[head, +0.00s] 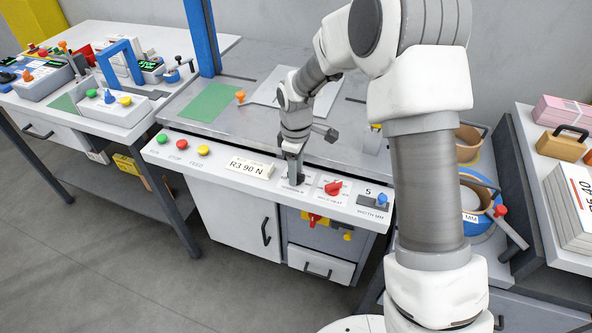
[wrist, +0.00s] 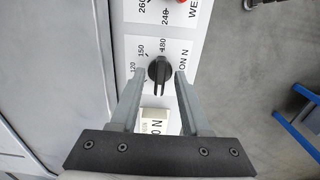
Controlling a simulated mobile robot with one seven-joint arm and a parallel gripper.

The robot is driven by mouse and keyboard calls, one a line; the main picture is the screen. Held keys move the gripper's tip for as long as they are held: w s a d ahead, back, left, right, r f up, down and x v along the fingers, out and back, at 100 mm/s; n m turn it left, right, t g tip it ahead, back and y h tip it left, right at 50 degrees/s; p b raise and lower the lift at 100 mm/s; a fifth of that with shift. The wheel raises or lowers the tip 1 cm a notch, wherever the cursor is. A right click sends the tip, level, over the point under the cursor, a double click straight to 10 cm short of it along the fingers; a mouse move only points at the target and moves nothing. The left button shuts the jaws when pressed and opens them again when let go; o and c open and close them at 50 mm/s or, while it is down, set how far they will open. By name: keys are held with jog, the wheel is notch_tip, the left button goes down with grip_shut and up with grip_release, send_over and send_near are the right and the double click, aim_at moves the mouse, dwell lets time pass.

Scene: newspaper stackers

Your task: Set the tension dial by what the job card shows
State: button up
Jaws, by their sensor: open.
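The tension dial is a black knob (wrist: 159,68) on a white plate (wrist: 185,52), seen in the wrist view. Marks 120, 150 and 180 show around its far and left sides; I cannot tell which mark it points to. The plate's lettering ends in "ON N". My gripper (wrist: 160,76) is open, with one finger on each side of the knob; contact is unclear. In the head view my gripper (head: 292,176) reaches down to the panel and largely hides the dial. The job card (head: 250,168) reads "R3 90 N" and lies left of it.
A red dial (head: 332,187) sits just right of my gripper on the same panel (head: 215,166). Green, red and yellow buttons (head: 181,145) line the left end. A blue upright (head: 202,35) stands behind.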

grip_shut()
dwell(0.5)
jog(key=m, duration=0.4)
jog(key=shift+m, duration=2.3)
grip_release()
jog(key=shift+r, duration=0.15)
